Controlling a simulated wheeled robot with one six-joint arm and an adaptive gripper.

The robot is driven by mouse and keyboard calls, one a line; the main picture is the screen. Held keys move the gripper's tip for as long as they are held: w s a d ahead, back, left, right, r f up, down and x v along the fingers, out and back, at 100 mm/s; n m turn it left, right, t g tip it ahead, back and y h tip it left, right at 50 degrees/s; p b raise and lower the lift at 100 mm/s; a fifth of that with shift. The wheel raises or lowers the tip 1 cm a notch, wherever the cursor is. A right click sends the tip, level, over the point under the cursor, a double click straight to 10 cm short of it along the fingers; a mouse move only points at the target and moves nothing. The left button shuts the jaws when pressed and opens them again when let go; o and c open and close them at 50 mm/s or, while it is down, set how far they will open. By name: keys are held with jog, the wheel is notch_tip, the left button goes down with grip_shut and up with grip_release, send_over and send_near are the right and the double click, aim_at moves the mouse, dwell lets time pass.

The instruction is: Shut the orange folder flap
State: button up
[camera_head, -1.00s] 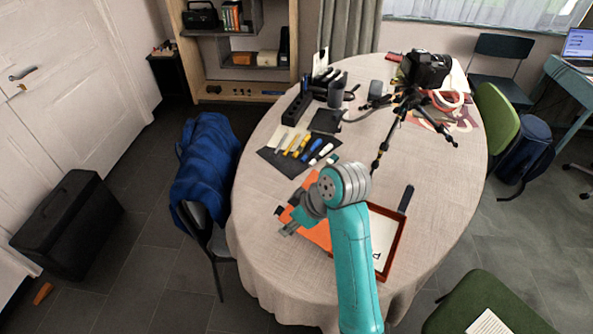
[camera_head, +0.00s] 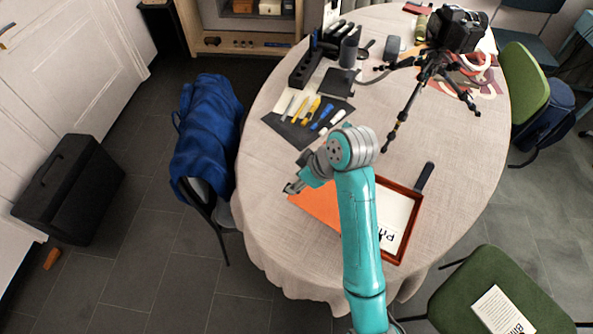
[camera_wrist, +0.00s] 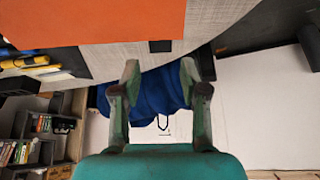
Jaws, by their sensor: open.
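The orange folder flap (camera_head: 318,206) lies spread out to the left of the folder's tray-like part (camera_head: 408,222), which has a dark orange rim and white paper inside. My arm crosses over the join between them and hides part of both. My gripper (camera_head: 292,187) is above the flap's far left corner, its fingers pointing left. In the wrist view, my gripper (camera_wrist: 160,80) is open and empty, and the orange flap (camera_wrist: 100,18) shows at the top, apart from the fingers.
Several coloured tools (camera_head: 312,108) lie on a dark mat beyond the folder. A dark bar-shaped thing (camera_head: 424,177) lies by the folder. A blue jacket (camera_head: 205,138) hangs on a chair left of the table.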

jog(key=shift+a+f, duration=0.1)
jog(key=shift+f, duration=0.35)
jog(key=shift+w+a+f, duration=0.2)
jog(key=shift+a+f, duration=0.1)
jog(key=shift+x, duration=1.55)
jog(key=shift+f, duration=0.1)
jog(key=c, duration=0.4)
